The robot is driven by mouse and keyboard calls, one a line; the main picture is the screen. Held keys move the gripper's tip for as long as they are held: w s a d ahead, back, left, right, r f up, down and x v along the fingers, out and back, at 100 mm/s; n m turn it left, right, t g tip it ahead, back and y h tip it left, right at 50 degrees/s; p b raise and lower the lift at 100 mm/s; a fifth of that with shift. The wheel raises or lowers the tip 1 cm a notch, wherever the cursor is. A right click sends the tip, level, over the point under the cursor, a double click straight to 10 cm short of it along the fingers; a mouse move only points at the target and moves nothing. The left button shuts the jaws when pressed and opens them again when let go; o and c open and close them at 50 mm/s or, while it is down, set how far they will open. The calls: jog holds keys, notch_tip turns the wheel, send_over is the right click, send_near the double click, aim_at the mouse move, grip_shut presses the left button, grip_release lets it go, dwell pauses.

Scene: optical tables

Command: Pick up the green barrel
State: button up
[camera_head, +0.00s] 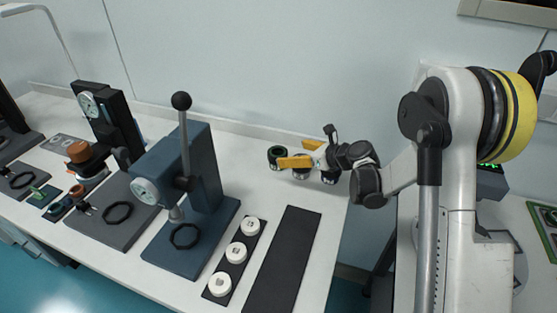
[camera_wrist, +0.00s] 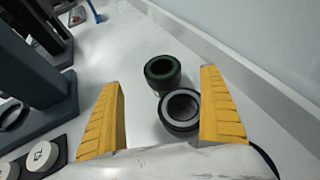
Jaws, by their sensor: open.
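The green barrel (camera_wrist: 161,74) is a short dark cylinder with a green-tinted rim and a hollow top. It stands upright on the white table, ahead of and between my yellow fingertips in the wrist view. It also shows in the head view (camera_head: 275,158), just left of my fingers. My gripper (camera_wrist: 160,80) is open and empty, and it also shows in the head view (camera_head: 297,153). A similar barrel with a grey rim (camera_wrist: 181,109) stands closer, near my right finger. Its gap to that finger is hard to judge.
A blue press (camera_head: 205,165) with a lever stands left of the barrels. A black strip holds white round pieces (camera_head: 236,252), beside a bare dark mat (camera_head: 287,262). The wall runs behind the table. The white tabletop around the green barrel is mostly clear.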

aim_at(278, 152)
jog(key=b+x, duration=0.3)
jog(key=x, duration=0.5)
jog(key=shift+w+f, duration=0.2)
jog(key=shift+f, duration=0.05)
jog(key=shift+r, duration=0.15)
jog(key=shift+c, duration=0.3)
jog(key=c, duration=1.4)
